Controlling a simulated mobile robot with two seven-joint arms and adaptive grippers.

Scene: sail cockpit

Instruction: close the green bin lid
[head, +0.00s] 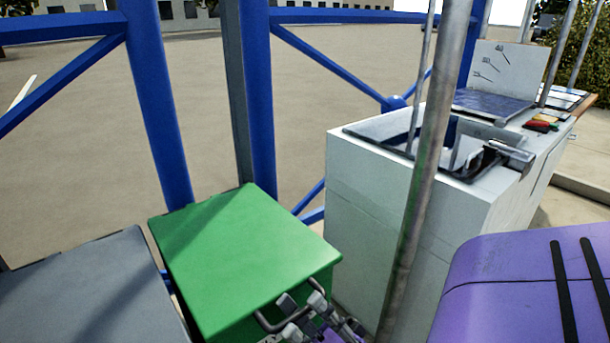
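The green bin (235,265) stands at the lower middle of the head view. Its flat green lid (240,245) looks down on the bin, with no clear gap at the edges that show. A dark bar handle (266,324) sticks out at the near right side of the bin. My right gripper (303,308) is at this handle, by the lid's near right edge. Its fingers overlap the handle in the picture, and I cannot tell whether they grip it. The bin's lower part is out of frame. My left gripper is not in view.
A grey bin (90,295) stands close on the left. A metal pole (428,165) rises to the right of my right gripper. Behind it is a white counter (375,210) with a sink (375,130). Blue frame posts (160,100) stand behind the bins.

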